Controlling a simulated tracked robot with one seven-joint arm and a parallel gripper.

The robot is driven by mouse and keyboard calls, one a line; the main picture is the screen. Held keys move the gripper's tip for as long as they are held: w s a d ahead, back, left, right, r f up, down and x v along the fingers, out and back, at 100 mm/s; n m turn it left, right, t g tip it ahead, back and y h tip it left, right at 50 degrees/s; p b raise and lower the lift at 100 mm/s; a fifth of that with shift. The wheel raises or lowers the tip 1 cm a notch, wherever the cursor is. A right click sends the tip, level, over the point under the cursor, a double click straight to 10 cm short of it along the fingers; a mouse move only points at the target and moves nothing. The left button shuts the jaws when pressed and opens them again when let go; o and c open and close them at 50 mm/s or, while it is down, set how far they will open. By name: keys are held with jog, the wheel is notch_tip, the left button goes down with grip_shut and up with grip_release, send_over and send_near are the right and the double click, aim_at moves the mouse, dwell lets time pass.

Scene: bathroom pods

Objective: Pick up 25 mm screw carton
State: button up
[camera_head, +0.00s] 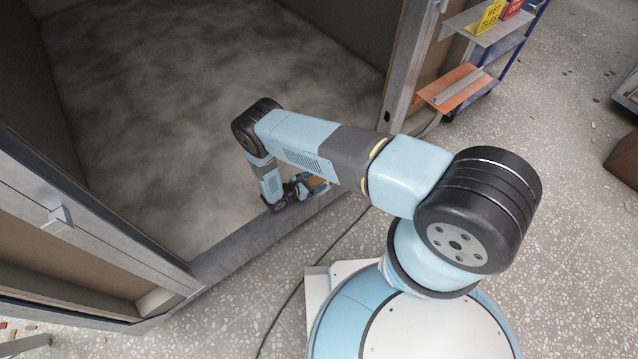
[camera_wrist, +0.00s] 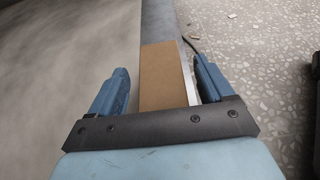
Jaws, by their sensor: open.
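A brown cardboard carton (camera_wrist: 164,78) with a pale strip along its right side lies on the grey metal sill of the pod in the wrist view. I cannot read a label on it. My gripper (camera_wrist: 161,68) is open, with one blue finger on each side of the carton in the picture. I see a gap on the left and a narrower one on the right. I cannot tell how far the fingers reach down beside it. In the head view my gripper (camera_head: 299,188) is low over the sill, and a small part of the carton (camera_head: 318,184) shows beside it.
The sill (camera_head: 240,250) runs between the pod's metal door posts (camera_head: 410,60). The dusty pod floor (camera_head: 190,100) inside is clear. A dark cable (camera_head: 290,300) lies on the speckled floor outside. A trolley (camera_head: 470,75) with signs and an orange lower shelf stands at the upper right.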

jog(key=shift+x, duration=0.95)
jog(key=shift+c, duration=0.3)
jog(key=c, duration=1.2)
jog(key=shift+w+r, duration=0.1)
jog(key=shift+r, duration=0.1)
jog(key=shift+c, duration=0.2)
